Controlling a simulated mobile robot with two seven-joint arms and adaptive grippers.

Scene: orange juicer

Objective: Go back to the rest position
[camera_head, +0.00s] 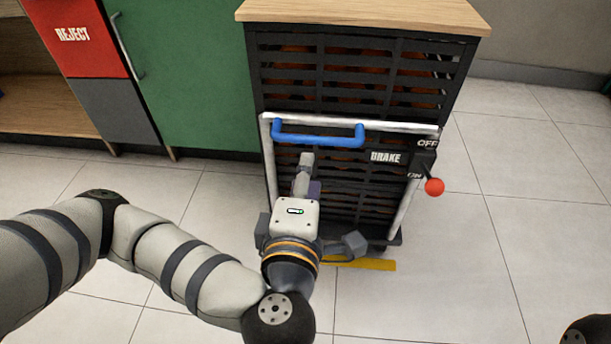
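My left arm comes in from the left. Its gripper (306,205) is in front of the dark slatted cart (350,75), below the blue handle (318,135) and apart from it. The gripper's fingers are spread and nothing shows between them, though its body hides part of the space beneath. Only a dark rounded piece of my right arm (586,331) shows at the bottom right corner. My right gripper is out of view.
The cart has a wooden top (365,14), a white metal frame and a brake lever with a red knob (434,187). A green cabinet (190,75) and a red REJECT panel (75,38) stand behind left. A yellow floor strip (370,264) lies by the cart. Tiled floor at right is clear.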

